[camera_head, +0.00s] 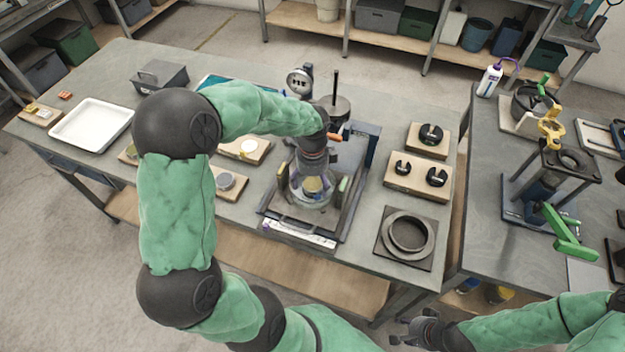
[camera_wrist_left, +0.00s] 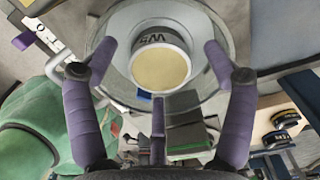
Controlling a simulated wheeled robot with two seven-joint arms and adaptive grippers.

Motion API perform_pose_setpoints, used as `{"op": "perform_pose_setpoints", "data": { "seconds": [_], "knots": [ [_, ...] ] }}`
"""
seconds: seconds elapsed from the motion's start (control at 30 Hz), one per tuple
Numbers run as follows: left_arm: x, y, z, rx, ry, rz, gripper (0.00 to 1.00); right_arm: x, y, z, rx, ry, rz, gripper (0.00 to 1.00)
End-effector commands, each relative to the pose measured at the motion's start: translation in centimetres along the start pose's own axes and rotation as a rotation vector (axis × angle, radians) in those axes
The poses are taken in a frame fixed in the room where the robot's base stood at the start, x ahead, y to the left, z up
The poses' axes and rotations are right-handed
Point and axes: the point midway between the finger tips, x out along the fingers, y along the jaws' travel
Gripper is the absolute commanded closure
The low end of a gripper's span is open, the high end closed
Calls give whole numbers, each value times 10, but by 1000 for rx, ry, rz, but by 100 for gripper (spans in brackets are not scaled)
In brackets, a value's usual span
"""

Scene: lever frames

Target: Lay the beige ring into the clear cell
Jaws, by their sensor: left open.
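The clear cell (camera_head: 303,201) is a see-through cylinder standing in a dark-framed stand in the middle of the table. In the left wrist view its wide rim (camera_wrist_left: 207,28) shows. A round beige-topped piece (camera_wrist_left: 160,69) with a pale, dark-lettered side sits within the cell's outline; it also shows in the head view (camera_head: 313,185). I cannot tell whether it is the beige ring or whether it rests on the bottom. My left gripper (camera_head: 314,173) points down over the cell, its purple fingers apart on either side of the beige piece. My right gripper (camera_head: 411,331) is at the bottom edge, away from the cell.
A post and a round gauge (camera_head: 300,81) stand behind the cell. Wooden boards with black parts (camera_head: 418,176) and a dark ring on a square plate (camera_head: 382,251) lie to the right. A white tray (camera_head: 92,125) lies far left. A second bench stands right.

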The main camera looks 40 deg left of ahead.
Motion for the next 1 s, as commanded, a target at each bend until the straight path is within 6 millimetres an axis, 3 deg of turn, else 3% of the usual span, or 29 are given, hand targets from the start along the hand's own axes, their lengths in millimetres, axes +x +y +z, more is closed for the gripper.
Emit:
{"op": "perform_pose_setpoints", "data": {
  "seconds": [0.27, 0.7, 1.0],
  "knots": [
    [-9, -1, 0, -1, 0, -3, 17, 0, 0, 0, 0, 0, 0, 60],
    [-88, -1, 0, 1, 0, -3, 17, 0, 0, 0, 0, 0, 0, 60],
    [-118, 0, 0, 0, 0, 0, 17, 0, 0, 0, 0, 0, 0, 60]
  ]
}}
